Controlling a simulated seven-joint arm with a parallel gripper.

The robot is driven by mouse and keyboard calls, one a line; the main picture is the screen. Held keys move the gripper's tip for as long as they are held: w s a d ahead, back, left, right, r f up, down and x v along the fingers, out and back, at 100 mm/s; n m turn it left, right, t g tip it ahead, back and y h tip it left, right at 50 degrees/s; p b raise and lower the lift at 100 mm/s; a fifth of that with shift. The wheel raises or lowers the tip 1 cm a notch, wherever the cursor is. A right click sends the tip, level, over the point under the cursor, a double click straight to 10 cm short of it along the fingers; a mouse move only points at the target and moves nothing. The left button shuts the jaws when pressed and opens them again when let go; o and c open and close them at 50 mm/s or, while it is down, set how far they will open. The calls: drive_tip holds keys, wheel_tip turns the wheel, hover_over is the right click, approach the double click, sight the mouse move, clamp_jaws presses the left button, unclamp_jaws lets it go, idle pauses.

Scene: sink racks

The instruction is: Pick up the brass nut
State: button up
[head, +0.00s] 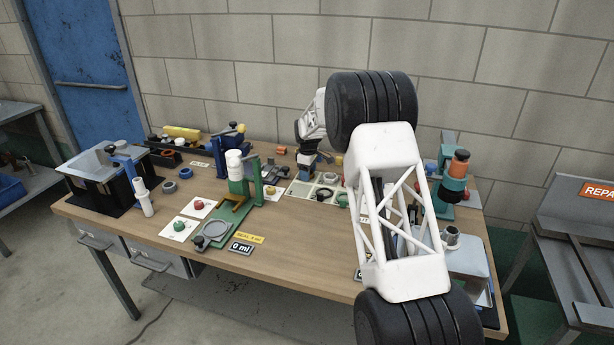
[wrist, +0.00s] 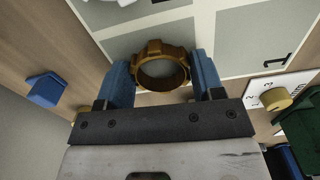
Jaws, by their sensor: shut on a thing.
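The brass nut (wrist: 153,48) is a golden ring with raised lugs, seen in the wrist view between the two blue fingers of my gripper (wrist: 162,72). My gripper is shut on it, with one finger at each side of the ring. A pale tray with grey panels (wrist: 235,42) lies beyond the nut; I cannot tell whether the nut touches it. In the head view my gripper (head: 322,165) is over the back middle of the workbench, beside the sectioned tray, and the nut is too small there to make out surely.
A green stand with a white bottle (head: 235,163) is left of my gripper on the workbench (head: 290,245). A black-sided basin (head: 92,190) stands at the far left. A teal stand with an orange top (head: 459,162) is at the right. The front middle of the bench is clear.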

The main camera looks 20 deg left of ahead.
drive_tip(key=shift+c, duration=0.6)
drive_tip(key=shift+r, duration=0.15)
drive_tip(key=shift+r, duration=1.75)
drive_tip(key=shift+s+d+r, duration=0.2)
drive_tip(key=shift+s+d, duration=1.05)
drive_tip(key=shift+s, duration=1.1)
drive_tip(key=shift+s+d+r, duration=0.2)
drive_tip(key=shift+s+d, duration=1)
drive_tip(key=shift+s, duration=1.2)
drive_tip(key=shift+s+d+r, duration=0.2)
drive_tip(key=shift+s+d, duration=1.05)
drive_tip(key=shift+s, duration=1.1)
